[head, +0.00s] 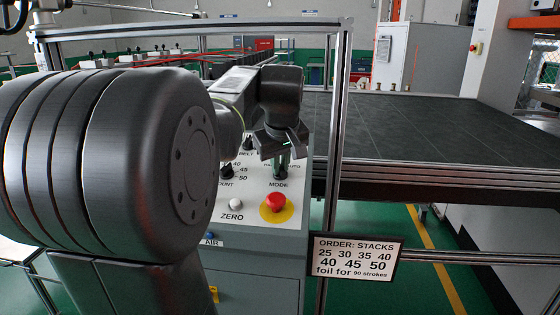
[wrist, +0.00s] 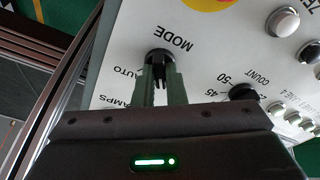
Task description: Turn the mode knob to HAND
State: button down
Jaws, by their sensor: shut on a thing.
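The mode knob (head: 282,171) is black and sits on the light control panel (head: 238,190), above the MODE label. It also shows in the wrist view (wrist: 158,56), between my fingertips. My gripper (head: 282,158) points down at the panel and is shut on the knob; it also shows in the wrist view (wrist: 157,72). AUTO and a partly covered word ending in AMPS are printed beside the knob in the wrist view. I cannot read HAND anywhere; my gripper hides part of the dial. Which way the knob points is not clear.
A red button on a yellow disc (head: 276,205) is just below the knob. A white ZERO button (head: 237,203) and the black COUNT knob (wrist: 243,92) are nearby. A metal frame post (head: 335,130) stands close on the right, with an order sign (head: 355,258) below.

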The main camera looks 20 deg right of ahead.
dwell(0.4)
jog(key=c, duration=1.5)
grip_release()
jog(key=b+v, duration=0.1)
jog(key=v, duration=1.3)
jog(key=shift+w+f, duration=0.1)
jog(key=p+x, duration=0.1)
jog(key=x, duration=1.2)
jog(key=shift+w+f, duration=0.1)
jog(key=shift+f, duration=0.25)
